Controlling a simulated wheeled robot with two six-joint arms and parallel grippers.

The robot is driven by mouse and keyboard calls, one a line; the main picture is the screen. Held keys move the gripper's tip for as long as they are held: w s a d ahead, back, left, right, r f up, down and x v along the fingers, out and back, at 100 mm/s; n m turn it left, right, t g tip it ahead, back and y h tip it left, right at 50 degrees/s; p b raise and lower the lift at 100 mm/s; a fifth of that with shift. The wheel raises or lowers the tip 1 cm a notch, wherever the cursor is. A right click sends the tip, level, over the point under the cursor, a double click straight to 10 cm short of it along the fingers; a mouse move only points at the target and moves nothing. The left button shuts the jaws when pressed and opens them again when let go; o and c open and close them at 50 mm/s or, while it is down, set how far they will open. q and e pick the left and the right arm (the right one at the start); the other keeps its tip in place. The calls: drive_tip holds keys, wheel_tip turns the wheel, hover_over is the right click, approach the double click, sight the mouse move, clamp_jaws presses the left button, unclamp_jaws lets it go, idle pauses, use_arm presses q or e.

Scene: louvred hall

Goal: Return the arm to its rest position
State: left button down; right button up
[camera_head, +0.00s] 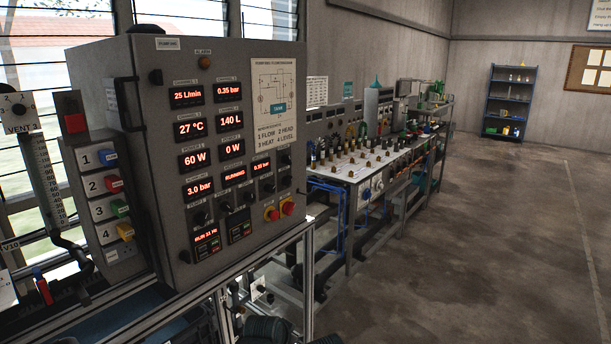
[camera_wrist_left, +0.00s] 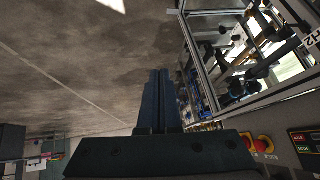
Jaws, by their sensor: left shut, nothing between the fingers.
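My left gripper (camera_wrist_left: 158,76) shows in the left wrist view. Its two dark fingers lie side by side with no visible gap, and nothing is held. The wrist view is tilted, with the concrete floor filling most of it beyond the fingers. The grey control panel (camera_wrist_left: 302,118) with its round red buttons is at the lower right, beside the gripper body. Neither gripper shows in the head view, and the right arm is not in view.
The grey panel box (camera_head: 262,192) with red displays stands close in front at the left. A metal frame (camera_head: 307,285) supports it. A long bench (camera_head: 352,170) with equipment runs away behind it. A blue shelf (camera_head: 508,100) stands at the far wall. The floor (camera_head: 500,240) at the right is clear.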

use_arm(q)
drive_tip(key=s+a+n+g+y+p, duration=0.2)
drive_tip(key=s+g+y, duration=0.2)
drive_tip(key=s, duration=1.4)
drive_tip(key=g, duration=0.3)
drive_tip(key=shift+s+f+n+p, duration=0.15)
drive_tip(key=shift+f+n+p, duration=0.2)
drive_tip(key=shift+f+n, duration=0.05)
idle(1.5)
